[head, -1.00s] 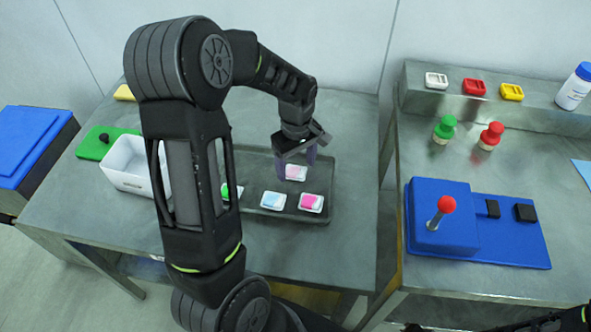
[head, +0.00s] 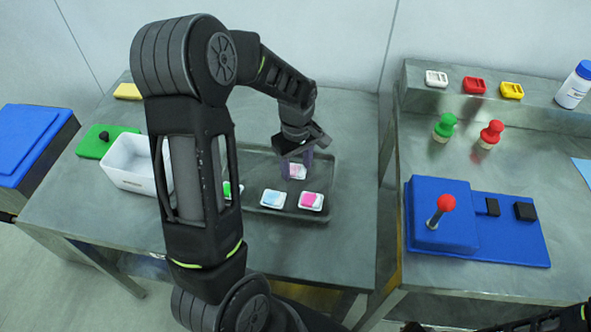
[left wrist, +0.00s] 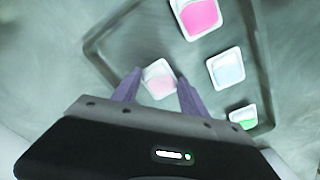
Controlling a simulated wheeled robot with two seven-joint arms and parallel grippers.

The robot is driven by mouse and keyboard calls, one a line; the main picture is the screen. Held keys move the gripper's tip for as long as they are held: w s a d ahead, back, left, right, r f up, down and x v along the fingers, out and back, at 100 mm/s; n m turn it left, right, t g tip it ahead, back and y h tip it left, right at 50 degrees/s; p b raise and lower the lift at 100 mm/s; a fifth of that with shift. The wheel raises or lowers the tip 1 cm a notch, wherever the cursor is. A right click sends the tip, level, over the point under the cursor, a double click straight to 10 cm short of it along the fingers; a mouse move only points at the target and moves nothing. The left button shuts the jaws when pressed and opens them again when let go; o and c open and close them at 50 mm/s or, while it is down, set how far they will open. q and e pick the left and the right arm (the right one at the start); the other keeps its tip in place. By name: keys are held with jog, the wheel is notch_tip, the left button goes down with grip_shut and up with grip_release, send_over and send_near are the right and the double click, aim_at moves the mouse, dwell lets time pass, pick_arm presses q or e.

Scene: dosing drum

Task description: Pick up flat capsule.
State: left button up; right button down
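Several flat, square white capsules lie on a dark tray (head: 330,185) on the left table. A pale pink capsule (head: 298,173) is at the back, a light blue one (head: 272,199) and a bright pink one (head: 311,201) in front. A green one (head: 229,189) is partly hidden by my arm. My left gripper (head: 297,165) points down at the pale pink capsule. In the left wrist view that capsule (left wrist: 160,82) shows between the open fingers; I cannot tell whether they touch it. My right gripper does not show.
A white bin (head: 130,165) and a green block with a black knob (head: 97,146) stand left on the table. On the right table are a blue joystick panel (head: 500,245), green and red knobs, and a shelf with small coloured pieces and a bottle (head: 574,86).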

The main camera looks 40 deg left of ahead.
aim_at(296, 170)
pick_arm(q)
jog(key=c, duration=0.9)
notch_tip(296, 170, up, 10)
jog(key=shift+b, duration=0.45)
dwell(0.7)
jog(key=w+d+m, duration=0.3)
jog(key=d+m, duration=0.2)
jog(key=w+d+f+m, duration=0.1)
jog(key=w+d+m, duration=0.2)
jog(key=d, duration=0.3)
jog(key=w+d+f+m, duration=0.1)
jog(key=w+d+m, duration=0.2)
jog(key=d+m, duration=0.2)
jog(key=shift+d+m, duration=0.35)
jog(key=shift+m, duration=0.45)
